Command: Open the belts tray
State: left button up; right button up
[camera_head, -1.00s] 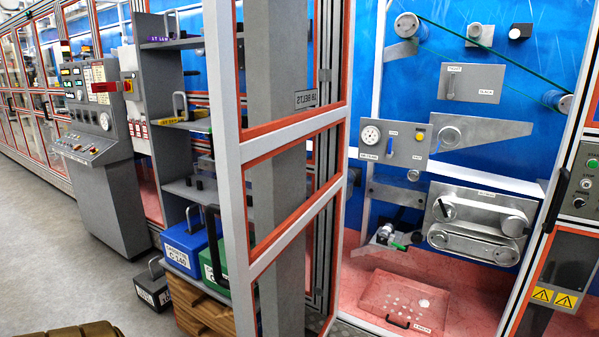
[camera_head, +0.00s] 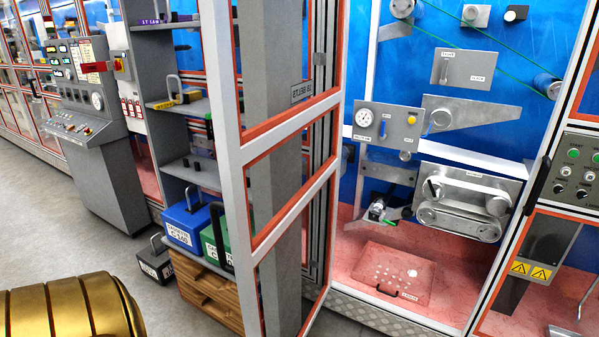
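A red tray-like panel (camera_head: 378,268) with pale round holes lies on the red floor of the open machine bay. It has a black handle (camera_head: 388,291) at its front edge and a small white label (camera_head: 410,295) beside the handle, too small to read surely. The panel lies flat and looks closed. Neither gripper is in view. A gold rounded part (camera_head: 70,308) at the lower left looks like part of my own body.
An open framed door (camera_head: 258,170) stands in front, left of the bay. Behind it are a shelf rack with blue (camera_head: 190,226) and green boxes, and a control console (camera_head: 95,150). A dark box (camera_head: 154,266) sits on the grey floor. Belt mechanisms hang on the blue back wall.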

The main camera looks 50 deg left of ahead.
aim_at(384, 268)
jog(key=j, duration=0.5)
jog(key=i+j+z, duration=0.1)
jog(key=j, duration=0.35)
jog(key=k+j, duration=0.1)
jog(key=j, duration=0.3)
jog(key=j+z, duration=0.1)
jog(key=j, duration=0.3)
jog(key=k+j, duration=0.15)
jog(key=j, duration=0.3)
jog(key=k+j+z, duration=0.1)
jog(key=j, duration=0.3)
jog(key=k+j, duration=0.1)
jog(key=j, duration=0.3)
jog(key=k+j, duration=0.15)
jog(key=j, duration=0.2)
jog(key=k+j+z, duration=0.1)
jog(key=j, duration=0.3)
jog(key=k+j, duration=0.1)
jog(key=j, duration=0.3)
jog(key=z, duration=0.05)
